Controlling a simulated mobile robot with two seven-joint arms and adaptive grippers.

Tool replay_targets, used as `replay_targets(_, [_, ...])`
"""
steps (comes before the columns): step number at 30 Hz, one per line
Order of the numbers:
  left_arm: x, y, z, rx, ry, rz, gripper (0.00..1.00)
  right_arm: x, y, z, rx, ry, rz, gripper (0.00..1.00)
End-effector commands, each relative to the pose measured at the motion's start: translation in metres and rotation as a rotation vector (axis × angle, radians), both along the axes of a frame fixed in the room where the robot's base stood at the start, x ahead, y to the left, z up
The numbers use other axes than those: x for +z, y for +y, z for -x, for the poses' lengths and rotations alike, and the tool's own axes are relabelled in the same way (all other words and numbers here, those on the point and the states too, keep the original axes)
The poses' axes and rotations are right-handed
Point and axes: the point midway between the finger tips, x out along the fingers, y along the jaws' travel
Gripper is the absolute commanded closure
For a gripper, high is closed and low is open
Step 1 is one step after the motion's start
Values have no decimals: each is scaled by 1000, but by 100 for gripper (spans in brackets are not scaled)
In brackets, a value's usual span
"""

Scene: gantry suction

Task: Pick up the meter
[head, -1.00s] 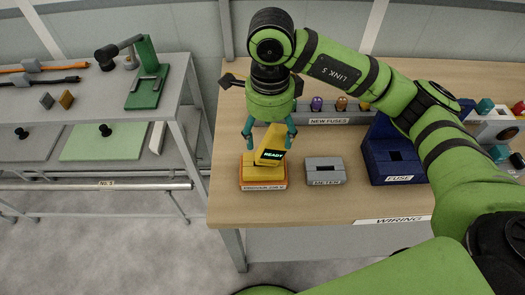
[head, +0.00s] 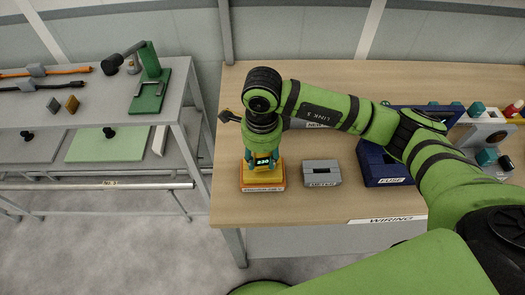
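A yellow handheld unit (head: 263,169) with a small lit display stands at a yellow and orange base (head: 262,184) near the table's left front edge. The display's digits are too small to read surely. My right gripper (head: 263,159) points down over the unit, its teal fingers on either side of the display. The fingers look close to its sides, but whether they press on it is not clear. The wrist hides the unit's top. A grey holder labelled METER (head: 322,173) stands to the right with an empty dark slot. My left gripper is not in view.
A blue fuse box (head: 388,172) stands right of the grey holder. My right arm hides much of the fuse row behind. A grey bench (head: 185,95) with tools and a green stand (head: 148,90) is at left. The table front is clear.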

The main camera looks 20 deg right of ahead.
Motion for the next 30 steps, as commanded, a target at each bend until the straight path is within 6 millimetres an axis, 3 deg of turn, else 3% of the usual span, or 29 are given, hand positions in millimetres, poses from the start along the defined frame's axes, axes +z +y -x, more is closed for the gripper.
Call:
replay_targets(14, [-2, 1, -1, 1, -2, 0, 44, 0, -4, 1, -1, 8, 13, 100])
replay_targets(23, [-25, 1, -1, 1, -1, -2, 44, 34, -4, -1, 1, -2, 11, 100])
replay_targets(30, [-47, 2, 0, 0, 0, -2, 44, 64, -31, 42, 1, -4, 13, 100])
